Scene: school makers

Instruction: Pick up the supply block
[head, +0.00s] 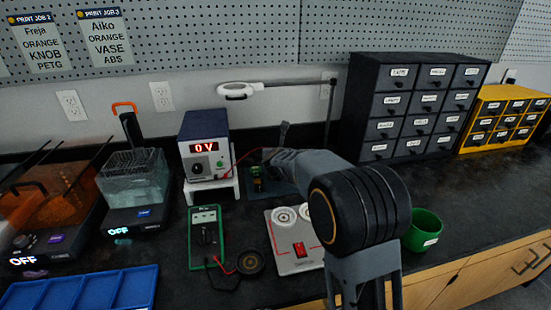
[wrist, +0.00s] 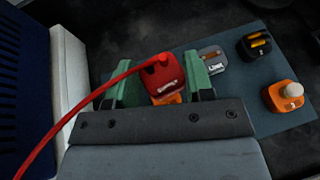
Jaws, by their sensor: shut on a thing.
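The supply block (wrist: 166,80) appears to be the red block with a red lead plugged into its top, seen in the wrist view. My gripper (wrist: 158,72) is shut on it, with a green finger on each side. Orange shows at its lower edge, partly hidden by my gripper's crossbar. The red lead (wrist: 80,112) runs off to the lower left. In the head view, my arm hides the block. I cannot tell whether the block touches the mat (wrist: 235,85).
A grey block (wrist: 213,62), a black block (wrist: 257,45) and an orange block with a pale knob (wrist: 286,95) lie close by on the right. The power supply (head: 205,148) reads 0 V.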

